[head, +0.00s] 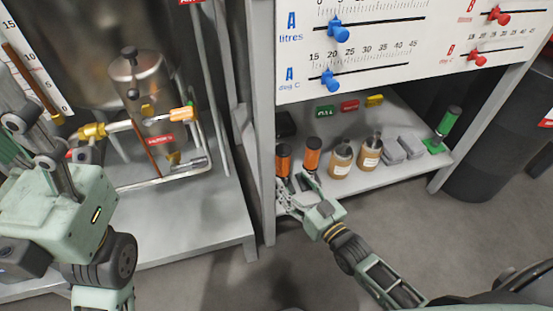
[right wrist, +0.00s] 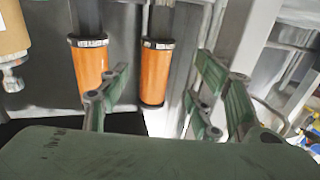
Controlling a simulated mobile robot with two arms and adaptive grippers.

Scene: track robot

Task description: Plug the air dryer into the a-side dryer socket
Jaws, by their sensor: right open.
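Two upright cylinders with orange bodies and black parts, a left one (head: 283,163) and a right one (head: 312,155), stand on the shelf under the panel. I cannot tell for certain which thing is the air dryer, and I cannot make out the a-side dryer socket. My right gripper (head: 291,185) is open at the left cylinder. In the right wrist view its fingers (right wrist: 158,86) are spread, with one orange cylinder (right wrist: 156,78) lined up between them and the other (right wrist: 88,70) outside. Contact is unclear. My left gripper (head: 42,145) is raised before the steel vessel; its opening is unclear.
Two brown jars (head: 341,160), grey blocks (head: 404,147) and a green-handled tool (head: 446,128) share the shelf (head: 350,186). A grey post (head: 262,120) stands close left of my right gripper. Pipework and a steel vessel (head: 140,90) stand at left. A dark drum (head: 497,160) is at right.

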